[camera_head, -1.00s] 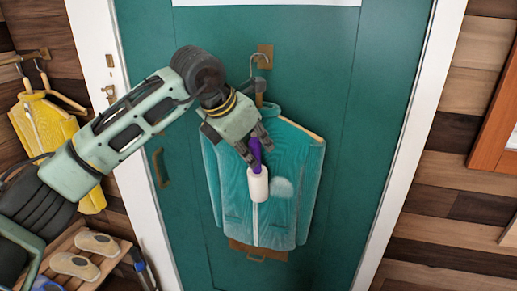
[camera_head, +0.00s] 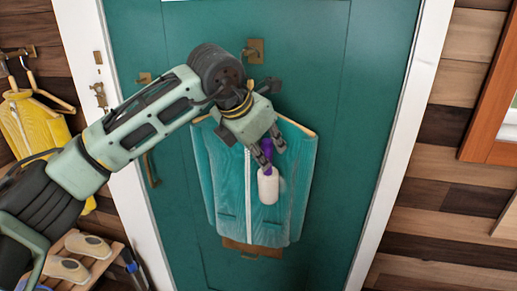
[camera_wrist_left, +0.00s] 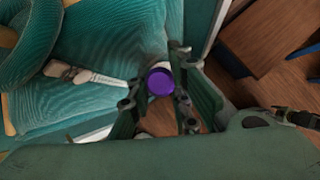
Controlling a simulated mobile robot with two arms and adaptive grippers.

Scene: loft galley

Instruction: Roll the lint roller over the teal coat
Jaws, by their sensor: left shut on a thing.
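The teal coat (camera_head: 228,190) hangs on a wooden hanger from a hook on the green door. My left gripper (camera_head: 270,148) is shut on the purple handle of the lint roller (camera_head: 268,187), whose white head points down in front of the coat's right half. I cannot tell whether the head touches the cloth. In the left wrist view the purple handle end (camera_wrist_left: 160,82) sits between the fingers (camera_wrist_left: 162,100), with the coat (camera_wrist_left: 110,40) behind. A pale patch on the coat is mostly hidden behind the roller head. My right gripper is not in view.
The green door (camera_head: 370,90) has a white frame and a brass handle (camera_head: 151,170) at left. A yellow coat (camera_head: 35,130) hangs on the left wall. Slippers (camera_head: 88,246) rest on a wooden rack below it. A wooden-framed window or picture is at right.

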